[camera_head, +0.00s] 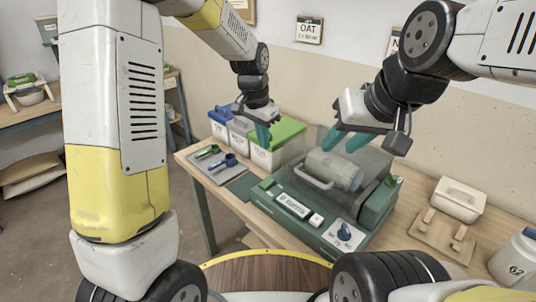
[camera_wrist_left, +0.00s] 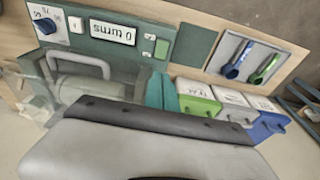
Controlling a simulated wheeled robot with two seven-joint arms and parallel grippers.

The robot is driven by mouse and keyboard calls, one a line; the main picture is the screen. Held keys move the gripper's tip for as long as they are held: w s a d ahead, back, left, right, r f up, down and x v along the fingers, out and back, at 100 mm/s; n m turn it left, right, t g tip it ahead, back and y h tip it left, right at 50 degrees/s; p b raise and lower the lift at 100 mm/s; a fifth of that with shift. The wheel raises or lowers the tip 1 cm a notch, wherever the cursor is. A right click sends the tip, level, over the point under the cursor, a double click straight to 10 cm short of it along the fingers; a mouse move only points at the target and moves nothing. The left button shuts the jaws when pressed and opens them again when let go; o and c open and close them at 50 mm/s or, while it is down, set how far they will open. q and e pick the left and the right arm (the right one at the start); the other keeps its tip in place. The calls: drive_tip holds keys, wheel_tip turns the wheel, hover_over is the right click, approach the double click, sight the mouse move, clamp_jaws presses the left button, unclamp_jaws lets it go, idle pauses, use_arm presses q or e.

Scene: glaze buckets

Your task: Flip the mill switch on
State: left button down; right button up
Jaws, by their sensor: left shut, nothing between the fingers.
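The mill (camera_head: 375,208) is a green machine with a clear cover over a grey drum (camera_head: 335,168) and a grey handle. Its front panel has a display (camera_head: 293,206) reading "0 turns" in the left wrist view (camera_wrist_left: 115,31). A white rocker-like switch (camera_head: 316,219) sits between display and blue dial (camera_head: 344,232); it also shows in the wrist view (camera_wrist_left: 75,24). Its on or off state is unclear. A green square (camera_wrist_left: 161,48) lies past the display. My left gripper (camera_head: 263,136) is shut and empty, above the bins behind the mill. My right gripper (camera_head: 345,142) is open above the cover.
Lidded bins with green (camera_head: 288,132), white and blue lids stand left of the mill. A grey tray (camera_head: 213,167) holds a green and a blue scoop. A white lidded box (camera_head: 459,201), a wooden board (camera_head: 443,235) and a bucket marked 62 (camera_head: 515,260) are at right.

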sight(270, 178)
use_arm(q)
drive_tip(key=f, duration=0.4)
drive_tip(key=w+d+f, duration=0.1)
drive_tip(key=f, duration=0.8)
drive_tip(key=shift+w+d+f, duration=0.3)
drive_tip(key=shift+d+f, duration=0.05)
